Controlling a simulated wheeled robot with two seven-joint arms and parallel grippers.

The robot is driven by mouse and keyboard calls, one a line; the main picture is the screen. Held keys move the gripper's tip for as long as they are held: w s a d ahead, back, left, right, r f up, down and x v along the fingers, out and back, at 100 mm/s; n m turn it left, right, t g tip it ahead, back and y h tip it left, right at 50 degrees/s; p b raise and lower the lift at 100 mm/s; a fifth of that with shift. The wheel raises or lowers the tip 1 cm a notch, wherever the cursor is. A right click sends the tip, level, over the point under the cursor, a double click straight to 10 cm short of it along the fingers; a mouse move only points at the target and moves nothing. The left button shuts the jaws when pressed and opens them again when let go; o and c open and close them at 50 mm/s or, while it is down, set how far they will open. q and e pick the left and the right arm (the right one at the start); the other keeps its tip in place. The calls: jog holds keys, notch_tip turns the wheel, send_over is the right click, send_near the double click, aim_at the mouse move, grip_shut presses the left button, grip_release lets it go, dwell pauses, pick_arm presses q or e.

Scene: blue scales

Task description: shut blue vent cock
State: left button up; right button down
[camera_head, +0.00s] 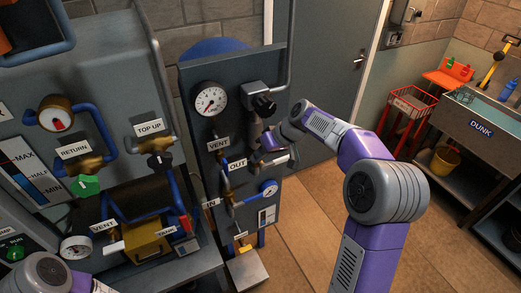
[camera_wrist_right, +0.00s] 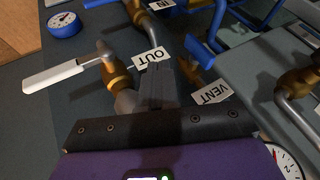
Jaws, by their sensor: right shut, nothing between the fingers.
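The VENT label (camera_head: 218,143) is on the dark panel in the head view and also shows in the wrist view (camera_wrist_right: 212,92). A blue lever (camera_wrist_right: 199,51) on a brass fitting lies close beside that label in the wrist view. I take it for the blue vent cock; in the head view it is too small to make out clearly. My right gripper (camera_head: 270,141) is shut and empty in front of the panel. In the wrist view its dark fingers (camera_wrist_right: 156,82) reach toward the fittings, left of the blue lever. I cannot tell whether they touch anything. My left gripper is out of view.
A white-handled valve (camera_wrist_right: 53,78) stands out beside the OUT label (camera_wrist_right: 150,57). A pressure gauge (camera_head: 210,98) is high on the panel and a small blue gauge (camera_head: 268,188) lower down. A grey cabinet (camera_head: 90,70) with pipes stands at left. The floor (camera_head: 300,230) is partly clear.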

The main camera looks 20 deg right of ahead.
aim_at(225, 166)
jog(key=w+a+f, duration=0.2)
jog(key=a+f, duration=0.2)
jog(key=a, duration=0.2)
jog(key=shift+a, duration=0.25)
jog(key=shift+f, duration=0.15)
